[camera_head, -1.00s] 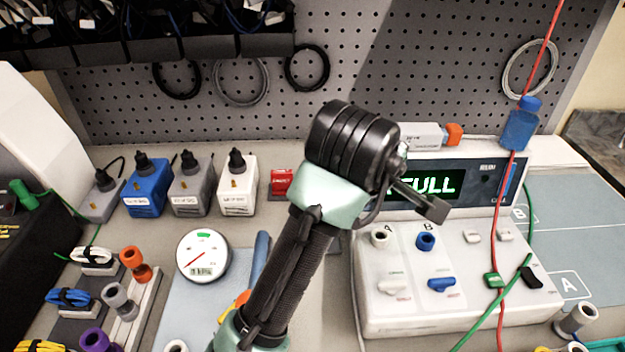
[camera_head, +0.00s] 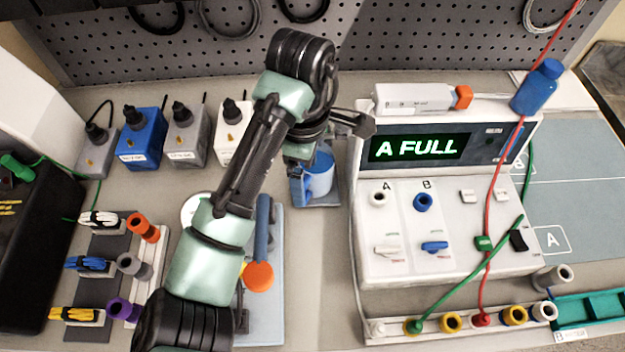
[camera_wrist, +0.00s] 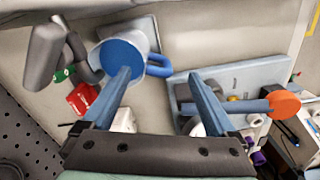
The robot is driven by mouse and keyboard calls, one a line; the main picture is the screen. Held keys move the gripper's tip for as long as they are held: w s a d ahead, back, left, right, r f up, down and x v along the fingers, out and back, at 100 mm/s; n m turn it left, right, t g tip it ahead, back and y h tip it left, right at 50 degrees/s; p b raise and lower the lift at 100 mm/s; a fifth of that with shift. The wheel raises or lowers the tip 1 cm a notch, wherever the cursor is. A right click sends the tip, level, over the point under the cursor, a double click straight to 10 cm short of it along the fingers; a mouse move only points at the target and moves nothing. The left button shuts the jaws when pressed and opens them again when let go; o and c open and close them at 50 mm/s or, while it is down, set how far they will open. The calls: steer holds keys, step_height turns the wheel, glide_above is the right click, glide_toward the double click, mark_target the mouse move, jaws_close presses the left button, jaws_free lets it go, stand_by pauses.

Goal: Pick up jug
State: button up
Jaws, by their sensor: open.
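The jug (camera_head: 321,174) has a blue inside or top, a pale outer wall and a blue handle. In the head view it stands on a small grey pad (camera_head: 322,201), partly hidden by my arm. In the wrist view the jug (camera_wrist: 121,57) is at upper left, with its handle pointing right. My gripper (camera_wrist: 160,78) is open, with two blue-grey fingers. The left fingertip overlaps the jug's lower edge in the picture, and the handle shows between the fingertips, slightly beyond them. Depth and contact cannot be told. In the head view the fingers are mostly hidden.
The white pump (camera_head: 440,260) reading "A FULL" stands close right of the jug. Several small pump boxes (camera_head: 141,140) stand at left. A blue tray (camera_head: 270,315) with a blue-handled, orange-ended tool lies in front.

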mark_target(312, 181)
steer(key=shift+a+f+b, duration=0.1)
steer(key=shift+f+b, duration=0.5)
steer(key=shift+f, duration=0.65)
steer(key=f, duration=0.4)
steer(key=shift+w+a+b, duration=0.15)
steer(key=shift+w+b, duration=0.1)
steer(key=shift+b, duration=0.15)
jaws_close()
